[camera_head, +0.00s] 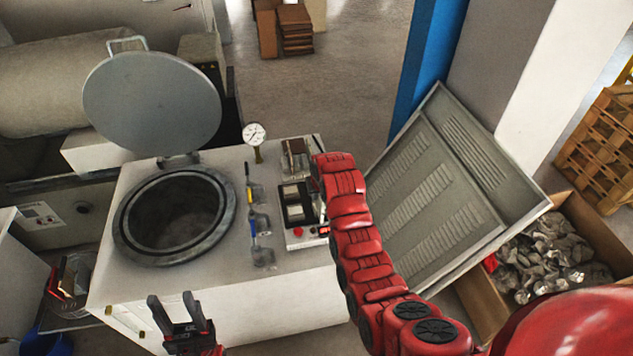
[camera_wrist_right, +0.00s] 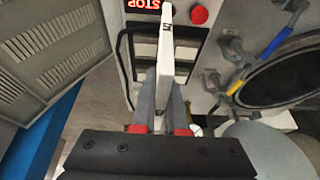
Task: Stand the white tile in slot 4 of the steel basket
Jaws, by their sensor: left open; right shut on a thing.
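The white tile (camera_wrist_right: 167,45) shows nearly edge-on in the right wrist view as a thin upright strip. My right gripper (camera_wrist_right: 164,85) is shut on it, with a grey finger on each side. In the head view my right arm reaches up over the right side of the machine; I cannot clearly make out its gripper or the tile there. My left gripper (camera_head: 177,304) is open and empty at the lower left, in front of the white machine. I cannot make out the steel basket or slot 4 in either view.
The white machine (camera_head: 245,300) has an open round chamber (camera_head: 174,217) with its lid (camera_head: 152,103) raised. A gauge (camera_head: 254,134), valves (camera_head: 252,215) and a control panel (camera_head: 299,212) stand on top. A cardboard box (camera_head: 589,222) and a leaning grey panel (camera_head: 425,205) are at the right.

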